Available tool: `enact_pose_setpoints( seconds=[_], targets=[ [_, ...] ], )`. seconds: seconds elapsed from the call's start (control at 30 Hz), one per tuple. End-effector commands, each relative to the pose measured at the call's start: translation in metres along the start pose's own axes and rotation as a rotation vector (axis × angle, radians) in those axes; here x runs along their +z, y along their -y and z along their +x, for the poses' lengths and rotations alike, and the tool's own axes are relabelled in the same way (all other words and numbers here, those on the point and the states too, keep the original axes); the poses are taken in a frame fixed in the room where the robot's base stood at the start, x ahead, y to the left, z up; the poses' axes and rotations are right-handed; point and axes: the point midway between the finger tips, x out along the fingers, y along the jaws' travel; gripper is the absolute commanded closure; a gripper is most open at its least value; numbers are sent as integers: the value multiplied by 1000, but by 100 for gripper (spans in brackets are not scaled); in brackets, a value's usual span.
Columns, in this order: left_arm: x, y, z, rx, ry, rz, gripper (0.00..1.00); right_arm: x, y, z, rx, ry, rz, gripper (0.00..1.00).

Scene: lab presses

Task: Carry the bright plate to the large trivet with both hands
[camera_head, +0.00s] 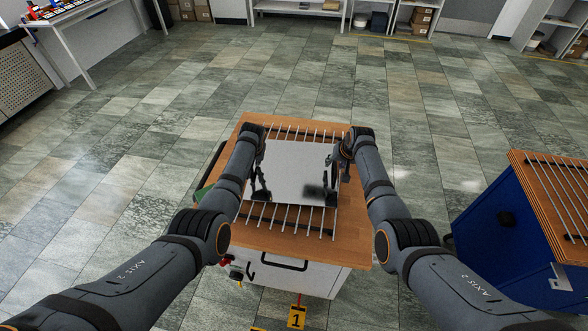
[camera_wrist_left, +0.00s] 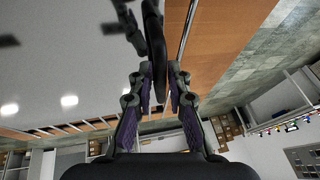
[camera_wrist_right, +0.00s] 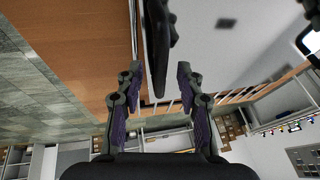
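The bright plate (camera_head: 298,172) is a square shiny metal sheet with dark handles at its left and right sides. It lies over a rack of metal bars (camera_head: 286,217) on a wooden-topped cart. My left gripper (camera_head: 260,190) is at its left side, with its fingers apart on both sides of a dark handle (camera_wrist_left: 156,45). My right gripper (camera_head: 338,185) is at its right side, fingers also apart around the other handle (camera_wrist_right: 157,50). Gaps show between fingers and handles in both wrist views. I cannot tell which rack is the large trivet.
A blue cabinet (camera_head: 505,220) with a wooden top and another barred rack (camera_head: 562,190) stands to the right. Open tiled floor (camera_head: 420,130) lies between it and the cart and beyond. A bench (camera_head: 70,25) is at the far left, with shelves (camera_head: 405,20) at the back.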

Motion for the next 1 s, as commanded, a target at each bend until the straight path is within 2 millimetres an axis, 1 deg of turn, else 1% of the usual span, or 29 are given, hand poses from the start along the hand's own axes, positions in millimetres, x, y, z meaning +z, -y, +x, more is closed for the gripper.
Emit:
enact_pose_setpoints(
  seconds=[0.17, 0.43, 0.47, 0.57, 0.7, 0.73, 1.0],
  targets=[
    [0, 0, 8, 0, 0, 0, 83, 0, 0, 7, 0, -1, 0, 63],
    [1, 0, 8, 0, 0, -1, 83, 1, 0, 8, 0, 0, 0, 63],
    [1, 0, 8, 0, 0, -1, 86, 1, 0, 8, 0, 0, 0, 65],
    [1, 0, 8, 0, 0, 0, 100, 1, 0, 8, 0, 0, 0, 79],
    [1, 0, 8, 1, 0, 0, 100, 1, 0, 8, 0, 0, 0, 98],
    [1, 0, 8, 1, 0, 0, 100, 1, 0, 8, 0, 0, 0, 100],
    [1, 0, 8, 1, 0, 0, 100, 1, -1, 8, 0, 0, 0, 100]
  ],
)
